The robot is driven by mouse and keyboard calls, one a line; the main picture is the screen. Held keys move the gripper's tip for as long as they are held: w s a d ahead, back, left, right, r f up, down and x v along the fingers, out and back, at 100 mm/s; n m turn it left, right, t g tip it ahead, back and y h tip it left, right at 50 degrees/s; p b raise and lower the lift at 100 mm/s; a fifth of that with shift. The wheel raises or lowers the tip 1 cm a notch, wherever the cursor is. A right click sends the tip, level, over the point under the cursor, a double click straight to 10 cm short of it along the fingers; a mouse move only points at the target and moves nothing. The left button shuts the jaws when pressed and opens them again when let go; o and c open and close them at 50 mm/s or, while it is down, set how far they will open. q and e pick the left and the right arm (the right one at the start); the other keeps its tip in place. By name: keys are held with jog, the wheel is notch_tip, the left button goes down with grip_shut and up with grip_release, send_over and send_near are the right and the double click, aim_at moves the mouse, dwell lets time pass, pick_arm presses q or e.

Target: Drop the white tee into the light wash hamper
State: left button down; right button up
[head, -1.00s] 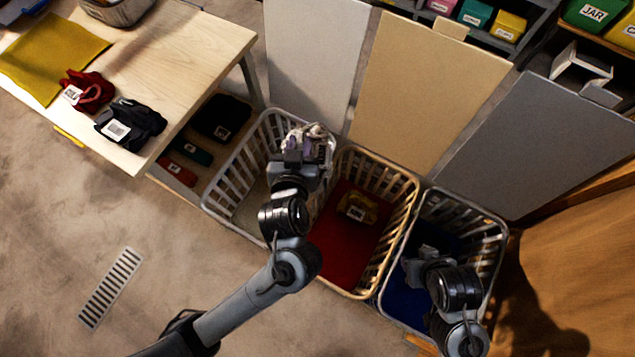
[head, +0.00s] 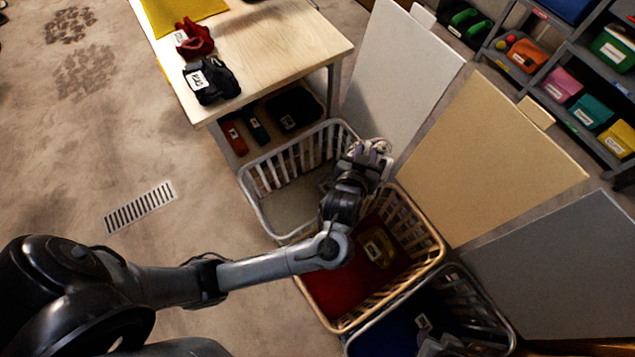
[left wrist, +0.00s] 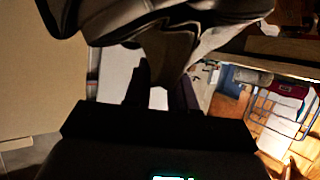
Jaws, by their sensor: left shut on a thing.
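The white tee (head: 376,146) is a small bunched whitish cloth, mostly hidden behind my left gripper (head: 366,160). My left gripper is shut on it, above the back right rim of the white hamper (head: 262,205). In the left wrist view, the tee (left wrist: 170,35) hangs bunched and dark in shadow across the top, beyond the gripper's fingers (left wrist: 160,92). The white hamper is a slatted basket at the left of the row, with a pale bottom. Part of my right gripper (head: 440,345) shows low over the blue-lined hamper; its fingers are unclear.
A tan hamper (head: 425,225) with a red lining holds a yellow item (head: 380,250). A blue-lined hamper (head: 490,318) stands at right. White, tan and grey boards stand behind. A wooden table (head: 285,40) carries red (head: 195,38) and dark (head: 212,82) garments.

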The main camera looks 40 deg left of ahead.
pick_arm(q)
jog(key=s+a+f+n+y, duration=0.1)
jog(key=s+a+f, duration=0.1)
jog(key=a+f, duration=0.6)
jog(key=s+a+f+n+y, duration=0.1)
jog(key=a+f+y, duration=0.1)
jog(key=a+f, duration=0.65)
jog(key=shift+g, duration=0.3)
jog(key=a+f+b, duration=0.1)
jog(key=b, duration=0.2)
jog(key=a+f+b, duration=0.1)
jog(key=f+b, duration=0.1)
jog(key=b, duration=0.1)
jog(key=shift+s+a+f+b, duration=0.1)
jog(key=shift+s+f+b, duration=0.1)
jog(key=shift+f+b, duration=0.15)
jog(key=shift+r, duration=0.1)
jog(key=c, duration=0.8)
grip_release()
jog(key=shift+c, duration=0.2)
jog(key=shift+h, duration=0.3)
jog(key=shift+s, duration=0.1)
